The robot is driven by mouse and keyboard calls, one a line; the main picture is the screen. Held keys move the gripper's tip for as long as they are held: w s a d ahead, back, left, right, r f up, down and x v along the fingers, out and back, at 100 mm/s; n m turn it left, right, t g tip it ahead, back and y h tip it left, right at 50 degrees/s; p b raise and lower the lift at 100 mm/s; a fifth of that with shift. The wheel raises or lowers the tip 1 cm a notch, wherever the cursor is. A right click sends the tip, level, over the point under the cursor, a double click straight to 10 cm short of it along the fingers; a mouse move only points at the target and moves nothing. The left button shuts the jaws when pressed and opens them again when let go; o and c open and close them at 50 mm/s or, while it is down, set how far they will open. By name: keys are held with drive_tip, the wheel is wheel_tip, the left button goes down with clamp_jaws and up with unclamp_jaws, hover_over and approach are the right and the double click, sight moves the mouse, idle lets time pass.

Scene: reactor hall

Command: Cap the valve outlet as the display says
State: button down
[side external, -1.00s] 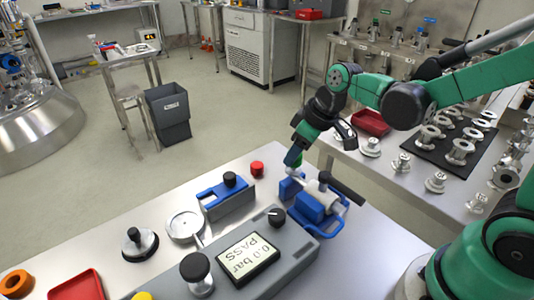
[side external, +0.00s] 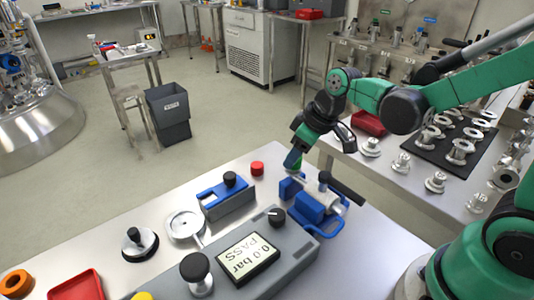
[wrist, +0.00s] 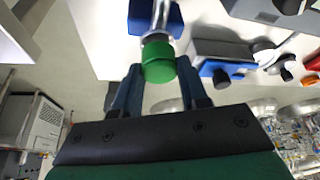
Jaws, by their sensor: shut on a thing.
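The display (side external: 248,258) on the grey bench unit reads "0.0 bar PASS". The valve (side external: 330,186) has a black handle and sits in a blue holder (side external: 312,207) at the bench's far right corner. My gripper (side external: 293,161) is at the valve's outlet end. In the wrist view my gripper (wrist: 159,68) is shut on a green cap (wrist: 159,62). The cap lines up with the silver outlet (wrist: 158,25) and appears to meet its end; I cannot tell how firmly it sits. A red cap (side external: 257,168) stands on the bench to the left of my gripper.
A blue fixture with a black knob (side external: 216,200), a round silver gauge-like disc (side external: 185,225) and a red tray (side external: 78,287) stand left of the valve. A side table with several metal fittings (side external: 436,182) lies to the right. The bench's front right is clear.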

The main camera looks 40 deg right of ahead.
drive_tip(key=shift+f, duration=0.4)
idle(0.4)
unclamp_jaws()
idle(0.4)
drive_tip(key=shift+r, duration=0.1)
drive_tip(key=shift+r, duration=3.4)
drive_tip(key=s+m+t, duration=0.1)
drive_tip(key=s, duration=0.1)
drive_tip(key=s+m+t+h, duration=0.1)
drive_tip(key=s+m, duration=0.1)
drive_tip(key=s, duration=0.1)
drive_tip(key=shift+s+d+f, duration=0.1)
drive_tip(key=shift+s, duration=0.05)
drive_tip(key=shift+s+d+f+m+t+h, duration=0.1)
drive_tip(key=shift+s+f+m+t+h, duration=0.2)
drive_tip(key=shift+s+m, duration=0.25)
